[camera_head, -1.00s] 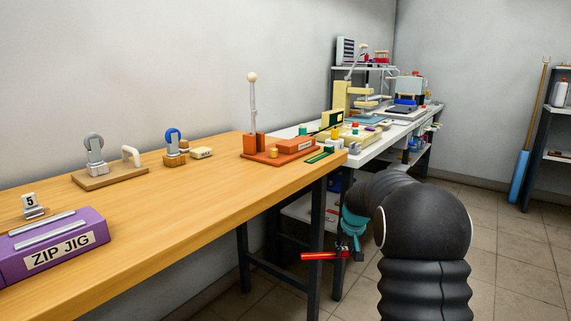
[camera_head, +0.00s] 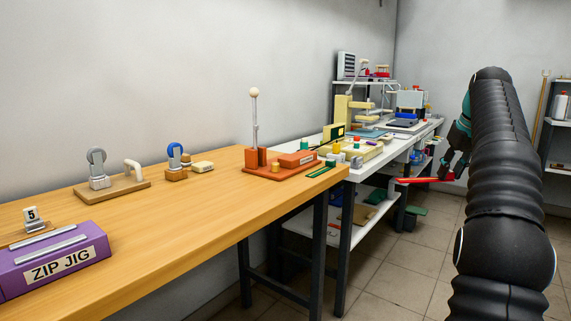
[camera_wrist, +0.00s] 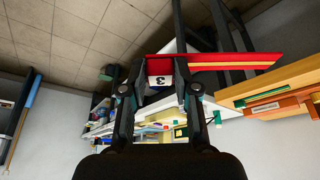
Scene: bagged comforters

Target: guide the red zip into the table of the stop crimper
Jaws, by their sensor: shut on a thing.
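My gripper (camera_head: 447,172) is held out over the floor, right of the wooden bench and clear of it. It is shut on the red zip (camera_head: 411,180), a thin red strip that sticks out to the left, nearly level. In the wrist view the red zip (camera_wrist: 225,59) has a yellow edge and reaches right from between the fingers (camera_wrist: 156,80), beside a tag marked 3 (camera_wrist: 160,81). An orange-red lever press (camera_head: 262,168), which looks like the stop crimper, stands at the bench's far right end; its label is too small to read. The zip is apart from it.
The wooden bench (camera_head: 180,222) also holds a purple ZIP JIG block (camera_head: 60,262), two small wheeled fixtures and a green strip (camera_head: 321,171) near its right edge. A white table (camera_head: 372,153) behind is crowded with tools. The floor between bench and right-hand shelf is open.

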